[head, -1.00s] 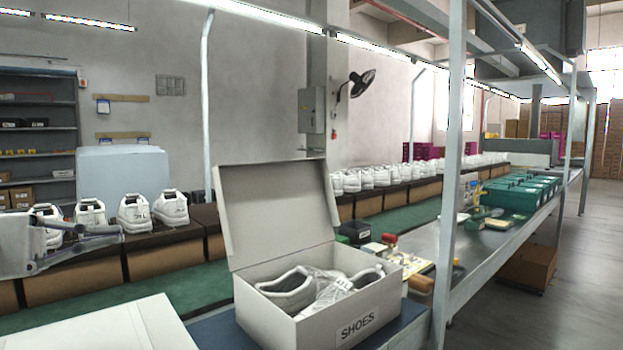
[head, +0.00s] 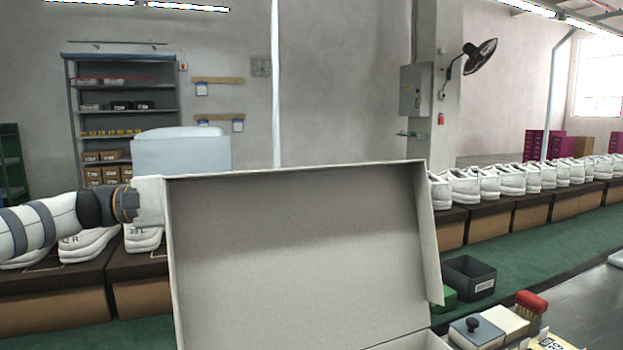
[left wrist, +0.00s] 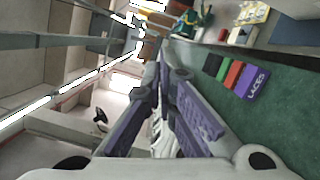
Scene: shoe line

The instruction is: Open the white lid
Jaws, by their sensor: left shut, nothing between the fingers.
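The white lid (head: 300,255) stands raised, close in front of me, with its broad inner face toward the head camera. A small part of the shoe box rim (head: 425,342) shows at the bottom edge; the rest of the box is out of view. My left arm comes in from the left and passes behind the lid's upper left edge, so its gripper is hidden in the head view. In the left wrist view my left gripper (left wrist: 166,68) is shut, its fingers together and empty. Whether it touches the lid cannot be told. My right gripper is in neither view.
A row of white shoes (head: 500,182) stands on brown boxes beyond the green conveyor (head: 535,238). A dark bin (head: 468,279) and a red-topped brush (head: 530,302) are right of the lid. A bundle marked LACES (left wrist: 258,85) shows in the left wrist view.

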